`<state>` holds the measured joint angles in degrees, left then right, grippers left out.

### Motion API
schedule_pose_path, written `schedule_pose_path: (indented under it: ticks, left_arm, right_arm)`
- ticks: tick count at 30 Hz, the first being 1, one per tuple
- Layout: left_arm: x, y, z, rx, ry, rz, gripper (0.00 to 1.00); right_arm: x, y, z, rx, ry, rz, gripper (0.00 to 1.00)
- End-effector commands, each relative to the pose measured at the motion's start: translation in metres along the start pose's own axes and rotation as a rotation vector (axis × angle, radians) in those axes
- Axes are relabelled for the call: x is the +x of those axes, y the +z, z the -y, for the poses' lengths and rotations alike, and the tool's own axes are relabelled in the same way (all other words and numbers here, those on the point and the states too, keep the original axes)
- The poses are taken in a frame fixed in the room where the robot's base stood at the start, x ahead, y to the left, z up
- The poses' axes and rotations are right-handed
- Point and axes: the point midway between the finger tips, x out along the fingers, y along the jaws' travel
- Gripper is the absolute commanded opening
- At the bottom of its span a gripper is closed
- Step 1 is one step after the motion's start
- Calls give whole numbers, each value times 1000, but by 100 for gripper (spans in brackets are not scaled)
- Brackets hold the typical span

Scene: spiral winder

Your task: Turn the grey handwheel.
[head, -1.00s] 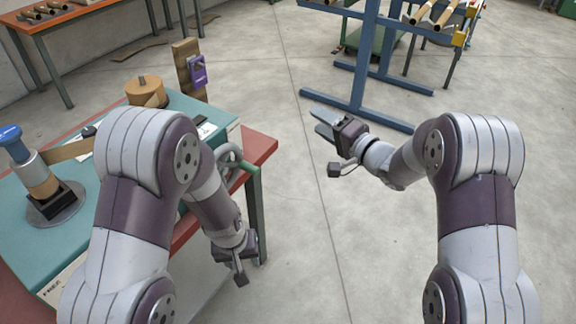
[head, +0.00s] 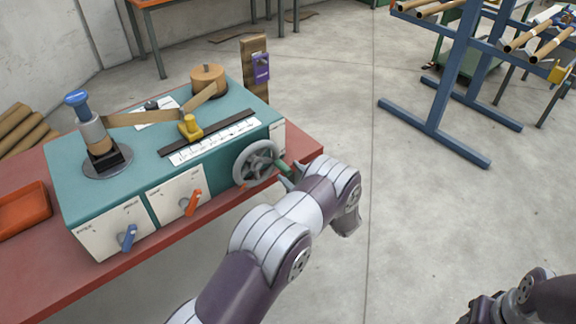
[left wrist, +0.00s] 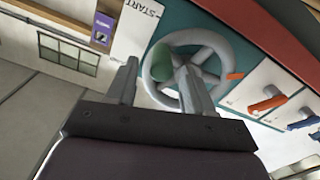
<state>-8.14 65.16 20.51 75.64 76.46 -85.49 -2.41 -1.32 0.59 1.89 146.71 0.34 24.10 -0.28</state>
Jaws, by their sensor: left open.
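The grey handwheel (head: 256,163) is on the front right of the teal winder machine (head: 66,176), with a green handle (head: 283,168) at its right side. In the left wrist view the spoked wheel (left wrist: 222,50) lies just beyond my fingertips, and the green handle (left wrist: 182,80) shows between the two fingers. My left gripper (left wrist: 158,72) is open with its fingers on either side of the handle; I cannot tell whether they touch it. In the head view my left forearm hides most of that gripper. My right gripper (head: 482,308) is at the lower right edge, its fingers not clear.
An orange lever (head: 192,202) and a blue lever (head: 129,237) stick out from the machine's front. An orange tray (head: 22,210) is on the red bench (head: 150,262). A blue rack (head: 440,110) stands at the back right. The floor between is clear.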

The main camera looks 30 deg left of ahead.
Motion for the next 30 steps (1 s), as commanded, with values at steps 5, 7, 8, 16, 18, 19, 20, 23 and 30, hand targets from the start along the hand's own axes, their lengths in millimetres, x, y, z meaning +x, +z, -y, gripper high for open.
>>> schedule_pose_path:
  ticks: [5,7,8,16,18,19,20,23,30]
  left_arm:
    - [27,-1,0,-1,-1,0,52]
    - [31,0,0,0,0,1,52]
    - [32,0,0,0,1,1,52]
    - [33,0,0,0,2,1,42]
    - [33,0,0,0,2,1,19]
    - [33,0,0,0,2,1,10]
    - [33,0,0,0,2,1,0]
    - [33,0,0,0,1,1,0]
    - [33,2,1,26,1,0,0]
  right_arm:
    - [-5,-1,0,0,0,-1,52]
    - [-5,-1,0,1,0,-1,52]
    - [-5,-1,0,1,0,-1,52]
    - [-5,-1,0,1,0,-1,52]
    - [-5,-1,0,1,0,-1,52]
    - [-5,-1,0,1,0,-1,52]
    - [-5,-1,0,1,0,-1,52]
    - [-5,-1,0,1,0,-1,52]
    - [-2,-1,0,1,0,-1,52]
